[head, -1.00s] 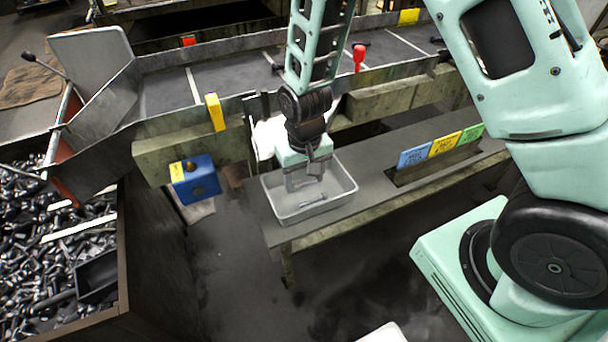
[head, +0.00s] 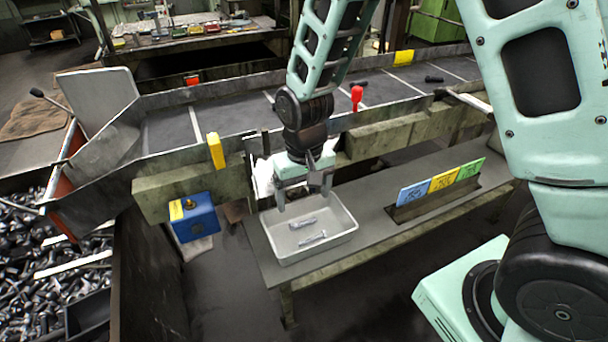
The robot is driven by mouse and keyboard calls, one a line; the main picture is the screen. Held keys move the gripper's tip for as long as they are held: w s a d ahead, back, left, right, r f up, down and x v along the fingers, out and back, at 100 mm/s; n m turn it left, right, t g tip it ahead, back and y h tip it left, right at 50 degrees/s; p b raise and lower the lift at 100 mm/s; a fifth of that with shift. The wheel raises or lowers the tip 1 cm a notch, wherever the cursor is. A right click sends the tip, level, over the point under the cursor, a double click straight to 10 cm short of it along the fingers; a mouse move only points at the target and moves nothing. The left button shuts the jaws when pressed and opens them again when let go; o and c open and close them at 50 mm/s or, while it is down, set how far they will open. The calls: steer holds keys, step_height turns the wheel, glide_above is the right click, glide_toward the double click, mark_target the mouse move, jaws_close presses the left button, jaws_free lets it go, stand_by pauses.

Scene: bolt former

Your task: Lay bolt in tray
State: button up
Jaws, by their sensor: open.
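A light grey tray (head: 349,238) sits on the narrow bench in front of the conveyor. Two silver bolts lie flat on its floor, apart from each other: one bolt (head: 303,224) towards the back and another bolt (head: 312,239) nearer the front. My gripper (head: 302,203) hangs over the back part of the tray, above the bolts. It is open, with its two fingers spread and nothing between them. On the conveyor (head: 237,115) lie more dark bolts, one of them (head: 434,79) at the right; some others are partly hidden by my arm.
Blue, yellow and green cards (head: 442,181) stand in a holder right of the tray. A blue box with a button (head: 194,217) is left of it. A red-handled lever (head: 357,95) rises at the conveyor. A bin of bolts (head: 30,270) is at lower left. Bare bench (head: 375,225) lies beside the tray.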

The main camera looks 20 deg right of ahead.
step_height(320, 180, up, 6)
steer(key=f, duration=0.1)
steer(key=s+a+r+n, duration=0.3)
steer(key=s+n, duration=0.1)
steer(key=s, duration=0.6)
steer(key=s+a+r+n, duration=0.3)
steer(key=s+r, duration=0.1)
steer(key=s, duration=0.6)
steer(key=shift+a+n+y+b, duration=0.15)
steer(key=shift+n+y+b, duration=0.15)
steer(key=shift+n, duration=0.1)
